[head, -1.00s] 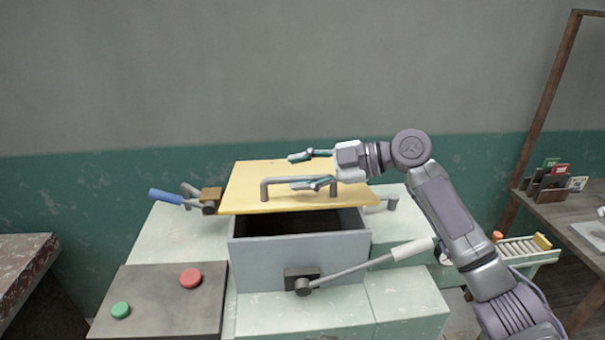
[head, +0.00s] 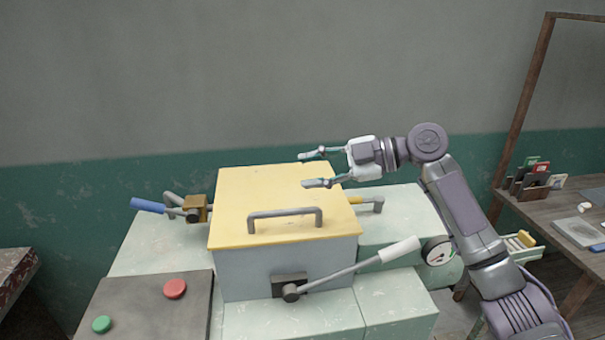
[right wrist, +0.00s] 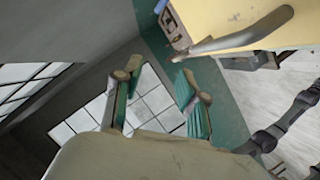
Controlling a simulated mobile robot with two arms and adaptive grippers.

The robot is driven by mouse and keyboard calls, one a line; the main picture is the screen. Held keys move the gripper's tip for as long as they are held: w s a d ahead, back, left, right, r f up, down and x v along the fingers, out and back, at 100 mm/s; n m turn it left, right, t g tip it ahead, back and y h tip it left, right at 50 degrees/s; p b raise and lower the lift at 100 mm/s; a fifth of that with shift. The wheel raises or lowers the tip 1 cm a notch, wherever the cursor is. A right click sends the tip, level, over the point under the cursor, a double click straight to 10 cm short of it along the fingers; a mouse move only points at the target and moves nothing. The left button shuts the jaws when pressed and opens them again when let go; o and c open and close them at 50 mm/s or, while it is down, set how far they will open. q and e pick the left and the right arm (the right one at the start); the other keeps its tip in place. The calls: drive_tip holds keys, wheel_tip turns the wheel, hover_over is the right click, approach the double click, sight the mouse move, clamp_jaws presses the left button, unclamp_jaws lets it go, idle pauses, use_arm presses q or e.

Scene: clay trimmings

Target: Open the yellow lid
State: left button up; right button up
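The yellow lid (head: 255,195) lies flat and shut on a grey box (head: 245,273). Its grey bar handle (head: 285,214) stands up near the front edge. My right gripper (head: 313,169) is open and empty, above the lid's back right part and apart from the handle. In the right wrist view, its two fingers (right wrist: 157,88) are spread with nothing between them. The lid (right wrist: 225,18) and handle (right wrist: 240,40) show at the upper right there. My left gripper is not in view.
A lever with a white grip (head: 398,249) sticks out from the box front. A blue-handled lever (head: 148,205) is at the left. A dark panel (head: 140,310) has a red button (head: 175,289) and a green button (head: 102,325). A gauge (head: 438,251) is at the right.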

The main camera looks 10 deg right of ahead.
drive_tip(key=b+v, duration=0.1)
drive_tip(key=v, duration=0.9)
drive_tip(key=shift+s+d, duration=0.15)
drive_tip(key=shift+s, duration=0.05)
idle(0.5)
drive_tip(key=shift+f, duration=0.15)
drive_tip(key=shift+b, duration=0.35)
